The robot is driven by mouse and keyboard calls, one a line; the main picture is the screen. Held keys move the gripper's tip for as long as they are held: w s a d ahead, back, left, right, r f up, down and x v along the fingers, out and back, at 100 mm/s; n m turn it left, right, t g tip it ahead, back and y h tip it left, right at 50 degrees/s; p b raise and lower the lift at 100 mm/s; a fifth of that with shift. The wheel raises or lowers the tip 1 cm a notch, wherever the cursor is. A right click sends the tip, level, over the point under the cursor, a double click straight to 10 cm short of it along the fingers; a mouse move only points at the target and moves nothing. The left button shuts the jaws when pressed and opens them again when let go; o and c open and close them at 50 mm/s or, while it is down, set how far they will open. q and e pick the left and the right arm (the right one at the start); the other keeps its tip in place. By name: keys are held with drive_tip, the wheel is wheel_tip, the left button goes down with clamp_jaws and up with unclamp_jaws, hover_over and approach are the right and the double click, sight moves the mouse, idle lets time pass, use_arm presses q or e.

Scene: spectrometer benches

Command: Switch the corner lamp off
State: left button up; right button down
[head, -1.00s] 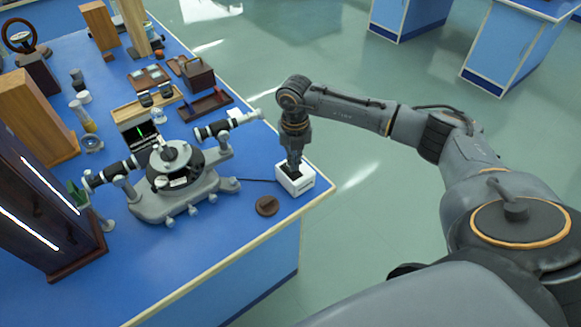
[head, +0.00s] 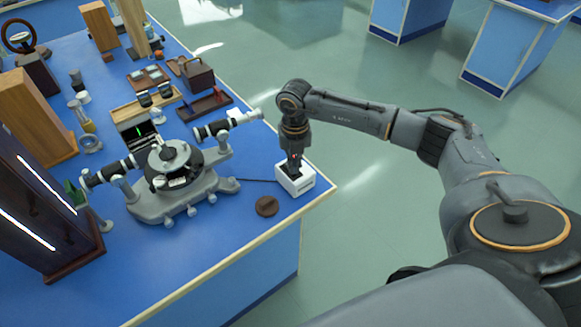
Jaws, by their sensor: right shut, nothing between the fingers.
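A small white box (head: 297,182) with a dark top sits at the near right corner of the blue bench, with a thin dark cable running left from it. My right gripper (head: 295,170) points straight down onto its top, with the fingers shut and empty. The fingertips are at the dark top and hide part of it; whether they press on it I cannot tell. A small red glint shows on the gripper just above the fingers. No plainly recognisable lamp shows at this corner besides the box. My left gripper is out of view.
A grey spectrometer (head: 178,180) stands left of the box. A dark round disc (head: 267,206) lies near the front edge. A dark cabinet (head: 40,215) with bright strips stands at the left. Open floor lies beyond the bench's right edge.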

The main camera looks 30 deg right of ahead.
drive_tip(key=shift+w+r+p, duration=0.1)
drive_tip(key=shift+r+p, duration=0.65)
drive_tip(key=shift+r, duration=0.1)
drive_tip(key=shift+r+p, duration=1.6)
drive_tip(key=shift+r, duration=1)
drive_tip(key=shift+f, duration=0.1)
